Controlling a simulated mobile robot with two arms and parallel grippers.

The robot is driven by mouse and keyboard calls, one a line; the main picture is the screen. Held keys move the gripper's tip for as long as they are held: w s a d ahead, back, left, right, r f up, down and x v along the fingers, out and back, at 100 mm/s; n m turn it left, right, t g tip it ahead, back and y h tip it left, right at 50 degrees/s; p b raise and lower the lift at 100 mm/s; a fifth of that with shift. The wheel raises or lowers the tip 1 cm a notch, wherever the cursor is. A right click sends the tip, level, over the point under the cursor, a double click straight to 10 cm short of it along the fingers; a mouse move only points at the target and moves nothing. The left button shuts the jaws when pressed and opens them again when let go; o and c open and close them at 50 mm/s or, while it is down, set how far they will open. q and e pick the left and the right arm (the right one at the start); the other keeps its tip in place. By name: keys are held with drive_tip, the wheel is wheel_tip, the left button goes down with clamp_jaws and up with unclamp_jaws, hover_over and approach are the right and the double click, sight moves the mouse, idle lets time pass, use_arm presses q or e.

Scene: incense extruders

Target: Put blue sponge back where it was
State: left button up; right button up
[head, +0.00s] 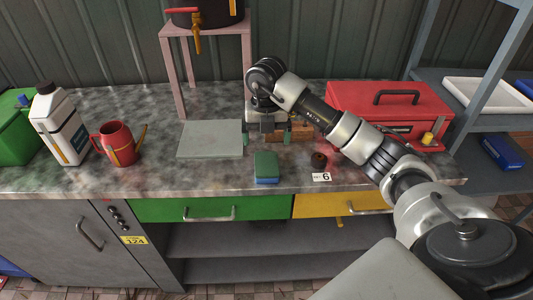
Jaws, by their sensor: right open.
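The sponge (266,168) lies on the stone-look countertop near its front edge, with a green top and a blue lower layer. My right gripper (266,138) is above and behind it in the picture, pointing down with its fingers apart. The sponge is outside the fingers, and nothing is seen held between them. My left gripper is not in view.
A grey flat board (210,139) lies left of my right gripper. A brown block (301,131) is partly behind my arm. A small dark round object (319,160) and a number card (321,177) are to the right.

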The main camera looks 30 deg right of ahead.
drive_tip(key=shift+r, duration=1.45)
